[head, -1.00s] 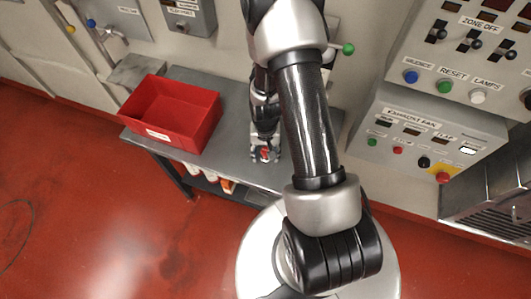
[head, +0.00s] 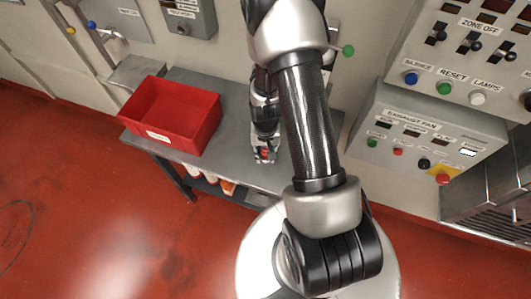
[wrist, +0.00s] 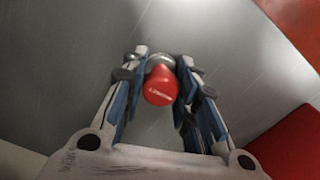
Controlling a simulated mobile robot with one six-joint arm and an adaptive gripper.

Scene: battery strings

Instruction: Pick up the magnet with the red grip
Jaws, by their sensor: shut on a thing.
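The magnet with the red grip (wrist: 161,86) is between my gripper's fingertips in the wrist view, its red end facing the camera and a grey metal part behind it. My gripper (wrist: 157,75) is shut on it, with a blue-padded finger on each side. In the head view, my gripper (head: 265,157) is low over the grey bench near its front edge, and a small bit of red shows between the fingers. I cannot tell whether the magnet touches the bench top.
A red open bin (head: 205,125) stands on the grey bench (head: 232,140), left of my gripper. Control panels (head: 425,135) are on the wall to the right. Bottles or boxes sit on the shelf below the bench. The bench top between bin and gripper is clear.

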